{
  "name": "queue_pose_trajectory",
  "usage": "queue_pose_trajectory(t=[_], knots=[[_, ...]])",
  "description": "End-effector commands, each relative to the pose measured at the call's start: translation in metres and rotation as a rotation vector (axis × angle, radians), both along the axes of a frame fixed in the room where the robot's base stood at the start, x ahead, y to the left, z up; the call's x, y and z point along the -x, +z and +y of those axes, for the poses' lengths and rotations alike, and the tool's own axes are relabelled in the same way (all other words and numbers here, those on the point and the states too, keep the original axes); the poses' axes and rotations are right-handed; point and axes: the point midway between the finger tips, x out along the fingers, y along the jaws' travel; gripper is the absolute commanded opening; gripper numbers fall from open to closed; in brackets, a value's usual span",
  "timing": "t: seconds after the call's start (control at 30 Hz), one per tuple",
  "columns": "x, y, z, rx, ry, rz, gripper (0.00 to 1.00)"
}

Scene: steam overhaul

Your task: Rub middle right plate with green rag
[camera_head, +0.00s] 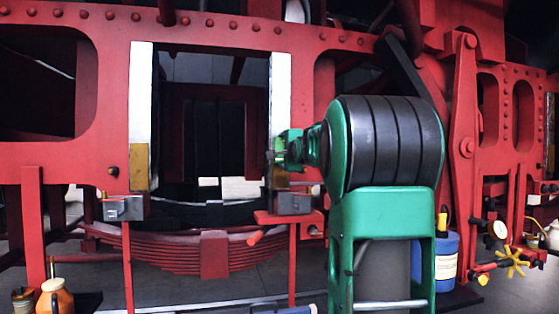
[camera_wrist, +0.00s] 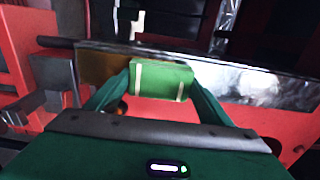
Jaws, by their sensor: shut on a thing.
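The right plate (camera_head: 281,90) is a tall pale metal strip on the right side of the middle opening in the red frame. Its lower part is partly hidden behind my gripper (camera_head: 284,150). In the wrist view the plate (camera_wrist: 262,85) runs across the picture, shiny silver with a brown-yellow patch (camera_wrist: 102,68) at its left end. My gripper (camera_wrist: 160,84) is shut on the green rag (camera_wrist: 162,80), a folded block with pale stripes. The rag overlaps the plate near the brown patch; I cannot tell whether they touch.
A matching left plate (camera_head: 140,95) with a yellow-brown lower part stands across the opening. Grey blocks (camera_head: 124,208) sit below the plates, and a red leaf spring (camera_head: 214,255) hangs beneath. A blue container (camera_head: 446,262) and an orange bottle (camera_head: 56,297) stand low at the sides.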

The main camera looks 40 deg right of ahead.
Motion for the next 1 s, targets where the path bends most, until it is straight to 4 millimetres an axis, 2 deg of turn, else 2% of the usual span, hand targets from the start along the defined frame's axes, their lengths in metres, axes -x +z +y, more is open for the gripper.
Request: queue_pose_trajectory(t=[0.2, 0.47, 1.0], knots=[[-0.002, 0.016, 0.000, 0.003, 0.001, -0.003, 0.56], [0.000, 0.019, 0.001, 0.003, 0.001, -0.004, 0.56], [0.002, -0.016, 0.001, 0.000, 0.000, 0.000, 0.56]])
